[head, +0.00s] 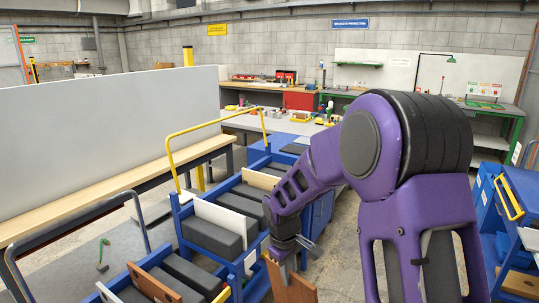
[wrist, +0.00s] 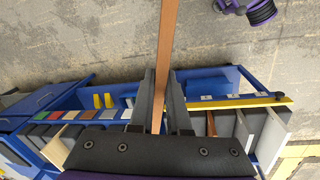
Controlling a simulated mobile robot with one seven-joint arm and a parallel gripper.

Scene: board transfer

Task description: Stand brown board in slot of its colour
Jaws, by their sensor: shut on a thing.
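A brown board (head: 287,284) hangs below my gripper (head: 284,250) in the head view, its lower part cut off by the frame edge. In the wrist view my gripper (wrist: 160,95) is shut on the board (wrist: 166,50), which shows edge-on as a narrow brown strip. A blue slotted cart (head: 178,216) stands left of my gripper, with white boards and dark grey blocks in it. In the wrist view a row of coloured patches (wrist: 62,115) lies along a blue rack; I cannot tell which slot each one marks.
Another brown board (head: 152,284) stands among dark blocks in the nearest rack. A yellow rail (head: 214,121) rises over the cart. A long grey panel (head: 100,140) stands at left. A blue cart (head: 521,213) is at right. Bare floor (head: 345,235) lies between.

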